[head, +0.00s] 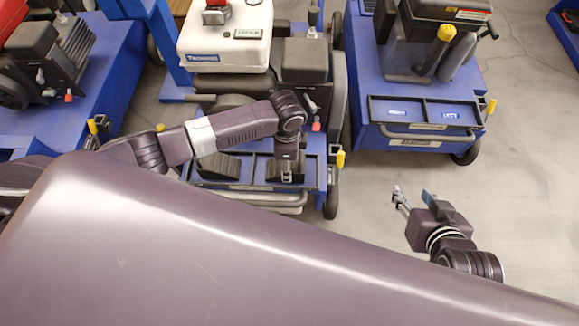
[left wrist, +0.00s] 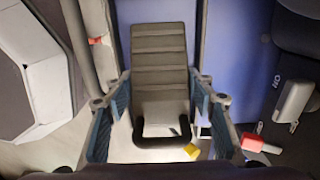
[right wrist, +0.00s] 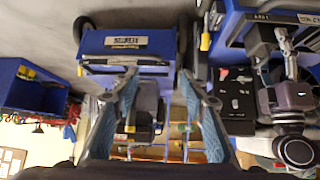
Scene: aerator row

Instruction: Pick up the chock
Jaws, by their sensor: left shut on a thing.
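The chock (left wrist: 159,62) is a grey-brown ribbed block with a black loop handle at its near end. It fills the space between the two fingers of my left gripper (left wrist: 160,100) in the left wrist view, and the gripper is shut on it. In the head view my left gripper (head: 286,168) is over the blue front tray of the middle aerator (head: 262,198); it mostly hides the chock there. My right gripper (head: 399,197) is open and empty above the floor at the right; its spread fingers show in the right wrist view (right wrist: 158,95).
A second dark ribbed block (head: 221,166) lies in the tray left of my left gripper. Blue aerators stand at left (head: 50,70) and right (head: 420,100). Yellow-tipped levers (head: 341,158) stick up near the tray. Grey floor (head: 530,180) is free at right.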

